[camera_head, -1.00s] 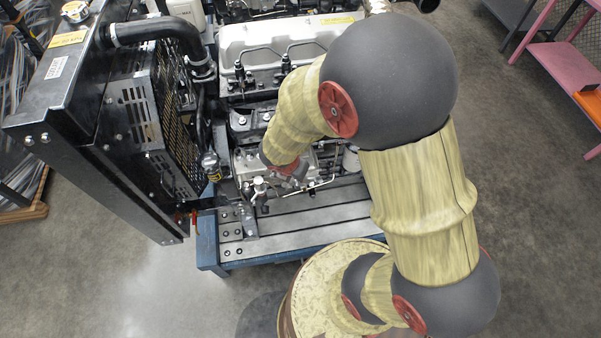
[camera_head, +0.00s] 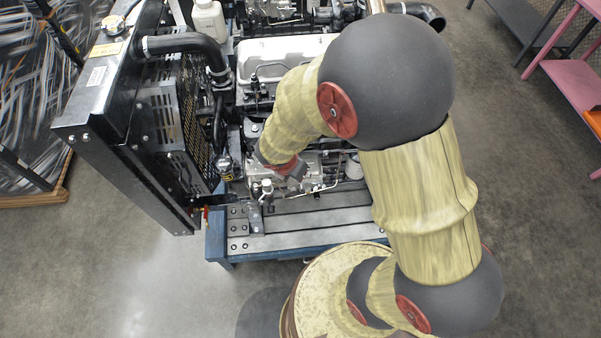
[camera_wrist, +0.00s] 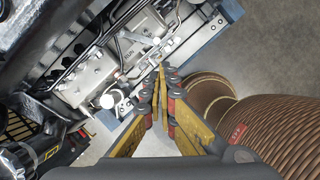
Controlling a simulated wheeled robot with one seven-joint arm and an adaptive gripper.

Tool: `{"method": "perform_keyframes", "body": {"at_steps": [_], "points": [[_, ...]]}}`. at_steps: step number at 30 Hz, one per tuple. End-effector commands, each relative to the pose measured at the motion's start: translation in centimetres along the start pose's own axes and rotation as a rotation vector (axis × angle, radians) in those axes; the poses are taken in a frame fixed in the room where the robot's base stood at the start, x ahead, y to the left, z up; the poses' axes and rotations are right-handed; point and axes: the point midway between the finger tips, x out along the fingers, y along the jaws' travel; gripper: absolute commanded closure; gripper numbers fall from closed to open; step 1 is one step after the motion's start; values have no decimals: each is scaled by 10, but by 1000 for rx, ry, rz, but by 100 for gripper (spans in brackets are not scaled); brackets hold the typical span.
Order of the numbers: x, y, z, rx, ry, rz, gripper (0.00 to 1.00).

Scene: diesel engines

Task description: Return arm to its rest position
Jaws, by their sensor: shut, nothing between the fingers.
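My gripper (camera_wrist: 162,78) shows in the wrist view with its yellow fingers together and nothing between them. In the head view its grey and red end (camera_head: 290,168) is small and partly hidden by my own arm. My arm, with pale yellow links and dark round joints, is bent over the right part of the diesel engine (camera_head: 290,50). The gripper end appears over the engine's lower front side. I cannot tell the exact gap to the engine; no contact is visible.
The engine sits on a blue-edged stand (camera_head: 310,243). A black radiator unit (camera_head: 110,85) stands at the left with a thick hose (camera_head: 185,43). A pink shelf (camera_head: 560,75) is at the upper right. Grey floor (camera_head: 130,275) lies open at lower left and right.

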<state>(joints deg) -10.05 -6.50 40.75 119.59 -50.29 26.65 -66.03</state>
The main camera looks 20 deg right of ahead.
Motion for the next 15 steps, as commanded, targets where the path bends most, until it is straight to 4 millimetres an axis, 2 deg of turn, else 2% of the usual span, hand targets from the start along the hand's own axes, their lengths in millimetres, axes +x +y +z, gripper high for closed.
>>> {"method": "perform_keyframes", "body": {"at_steps": [11, 15], "points": [[0, 0, 0, 0, 0, 0, 100], [0, -2, 0, 53, -2, -5, 100]]}}
